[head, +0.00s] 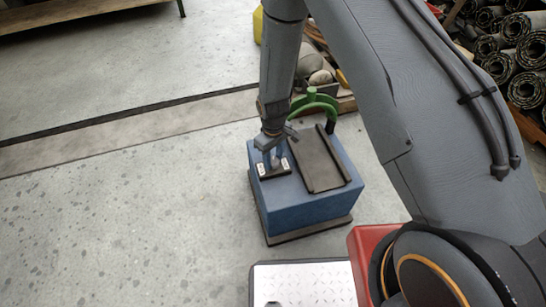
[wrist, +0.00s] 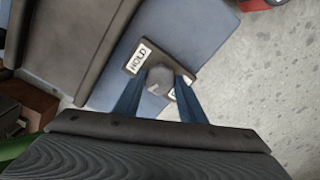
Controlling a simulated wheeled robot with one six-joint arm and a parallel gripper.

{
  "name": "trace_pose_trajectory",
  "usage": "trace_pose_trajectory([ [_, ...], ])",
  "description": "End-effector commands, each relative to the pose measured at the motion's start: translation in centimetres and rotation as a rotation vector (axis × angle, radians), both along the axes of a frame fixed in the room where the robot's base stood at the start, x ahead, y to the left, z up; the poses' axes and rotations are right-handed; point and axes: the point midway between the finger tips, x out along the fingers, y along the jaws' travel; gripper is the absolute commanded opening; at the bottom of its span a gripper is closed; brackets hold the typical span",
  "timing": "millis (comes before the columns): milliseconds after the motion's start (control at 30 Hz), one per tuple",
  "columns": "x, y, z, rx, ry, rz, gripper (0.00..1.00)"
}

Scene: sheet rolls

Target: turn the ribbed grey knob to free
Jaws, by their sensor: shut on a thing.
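The grey knob (wrist: 160,76) stands on a small dark plate (wrist: 133,68) on top of a blue box (head: 300,212). In the wrist view a white label (wrist: 139,58) reading HOLD lies left of the knob. A second label (wrist: 178,94) is mostly hidden by my right finger, so its word cannot be read. A pale mark shows on the knob's lower left. My gripper (head: 272,158) comes down from above, its two blue fingers shut on the knob's sides. In the head view the gripper hides the knob, and both labels show on the plate.
A dark flat tray (head: 318,160) lies on the box beside the plate. A green curved handle (head: 314,101) rises behind it. Rolled sheets (head: 525,50) are stacked at the far right. The concrete floor left of the box is clear.

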Motion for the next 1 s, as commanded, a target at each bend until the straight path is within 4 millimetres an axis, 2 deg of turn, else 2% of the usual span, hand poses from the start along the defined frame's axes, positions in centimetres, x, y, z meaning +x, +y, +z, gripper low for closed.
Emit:
trace_pose_trajectory([
  [1000, -0.08, 0.02, 0.05, 0.0, 0.002, 0.963, 0.14],
])
